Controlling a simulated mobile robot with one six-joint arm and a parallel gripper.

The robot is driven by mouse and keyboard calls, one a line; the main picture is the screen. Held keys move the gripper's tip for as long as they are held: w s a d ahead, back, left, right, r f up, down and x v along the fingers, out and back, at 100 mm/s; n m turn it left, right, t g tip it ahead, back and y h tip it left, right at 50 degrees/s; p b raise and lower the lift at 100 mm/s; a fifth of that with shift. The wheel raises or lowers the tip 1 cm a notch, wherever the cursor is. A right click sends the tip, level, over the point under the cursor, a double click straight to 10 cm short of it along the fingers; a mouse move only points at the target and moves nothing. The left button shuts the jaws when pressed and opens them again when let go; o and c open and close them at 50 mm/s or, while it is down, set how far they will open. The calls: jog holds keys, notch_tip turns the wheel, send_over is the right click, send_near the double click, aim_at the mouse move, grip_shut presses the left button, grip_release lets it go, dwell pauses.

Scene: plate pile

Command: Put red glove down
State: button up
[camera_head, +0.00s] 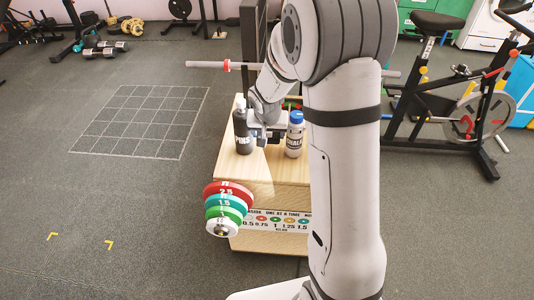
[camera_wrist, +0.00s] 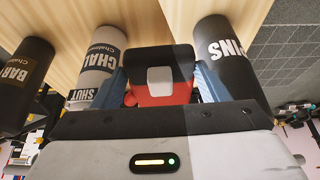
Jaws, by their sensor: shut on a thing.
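The red glove (camera_wrist: 150,95), red and black with a grey patch, sits between the two blue fingers of my gripper (camera_wrist: 160,82) in the wrist view. My gripper is shut on it. In the head view my gripper (camera_head: 265,133) is low over the wooden cabinet top (camera_head: 240,168), between a black bottle and a white bottle. I cannot make out the glove there. Whether the glove touches the wood is not clear.
The black PINS bottle (camera_head: 243,132) stands close left of my gripper, and the white CHALK bottle (camera_head: 295,136) close right. Another black bottle (camera_wrist: 22,75) shows in the wrist view. Coloured plates (camera_head: 228,200) hang at the cabinet's front. The front cabinet top is bare.

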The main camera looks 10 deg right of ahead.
notch_tip(320, 180, down, 8)
jog(key=b, duration=0.2)
jog(key=shift+d+f+b, duration=0.1)
jog(key=shift+f+b, duration=0.15)
jog(key=shift+b, duration=0.1)
jog(key=o, duration=1.2)
